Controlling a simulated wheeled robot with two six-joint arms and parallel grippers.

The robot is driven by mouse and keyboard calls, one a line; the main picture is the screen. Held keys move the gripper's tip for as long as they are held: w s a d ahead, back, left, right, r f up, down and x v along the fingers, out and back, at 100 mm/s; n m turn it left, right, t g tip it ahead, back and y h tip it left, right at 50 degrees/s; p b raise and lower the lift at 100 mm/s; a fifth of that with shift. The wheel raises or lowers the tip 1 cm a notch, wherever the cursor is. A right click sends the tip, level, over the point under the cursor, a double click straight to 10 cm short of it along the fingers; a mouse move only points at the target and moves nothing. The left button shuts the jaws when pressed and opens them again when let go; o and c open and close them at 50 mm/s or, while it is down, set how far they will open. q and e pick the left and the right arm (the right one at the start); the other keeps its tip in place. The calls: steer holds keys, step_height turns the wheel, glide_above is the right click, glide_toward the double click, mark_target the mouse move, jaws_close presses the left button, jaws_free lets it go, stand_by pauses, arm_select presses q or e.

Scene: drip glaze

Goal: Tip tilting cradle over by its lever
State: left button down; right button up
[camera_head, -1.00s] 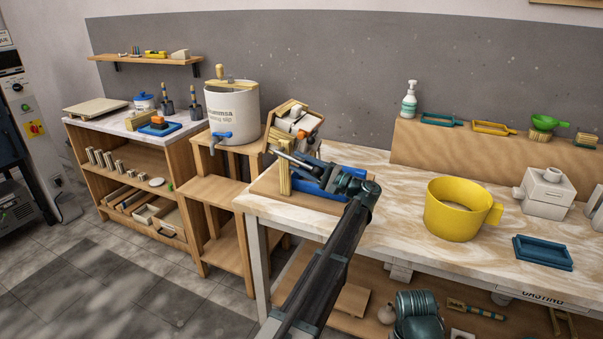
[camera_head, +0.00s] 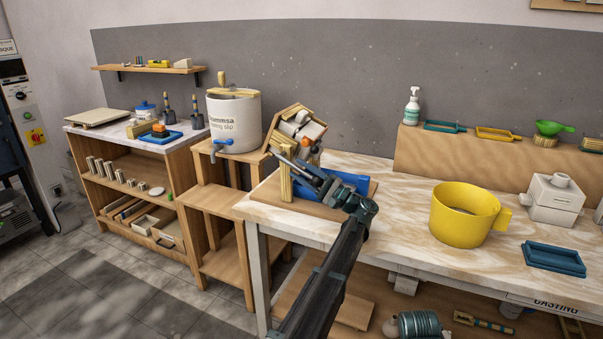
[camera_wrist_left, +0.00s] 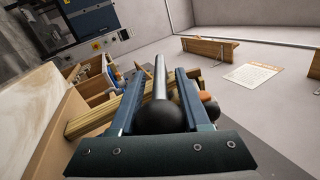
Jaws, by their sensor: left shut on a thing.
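The tilting cradle (camera_head: 313,131) is a wooden frame holding whitish and orange parts, at the back left corner of the casting table. A wooden upright (camera_head: 286,174) stands in front of it on a wooden base board (camera_head: 318,208). My left gripper (camera_head: 308,172) is at the lever beside this upright. In the left wrist view the lever is a grey metal rod (camera_wrist_left: 160,76) ending in a black ball knob (camera_wrist_left: 160,117). The rod runs between my left fingers (camera_wrist_left: 158,100), which are shut on the lever. The cradle is partly hidden there. My right gripper is out of view.
A blue tray (camera_head: 354,182) lies behind my left gripper. A yellow jug (camera_head: 460,215) and a dark blue tray (camera_head: 554,260) stand to the right on the table (camera_head: 400,225). A white bucket (camera_head: 235,127) stands on a wooden stand at the left.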

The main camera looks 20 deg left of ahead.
mark_target(320, 185)
arm_select(q)
steer(key=shift+c, duration=2.2)
jaws_free()
steer(key=shift+d+f, duration=0.1)
steer(key=shift+d, duration=0.05)
steer(key=b+v, duration=0.3)
steer(key=v, duration=0.3)
steer(key=shift+d+f, duration=0.2)
steer(key=shift+f, duration=0.05)
steer(key=shift+d, duration=0.4)
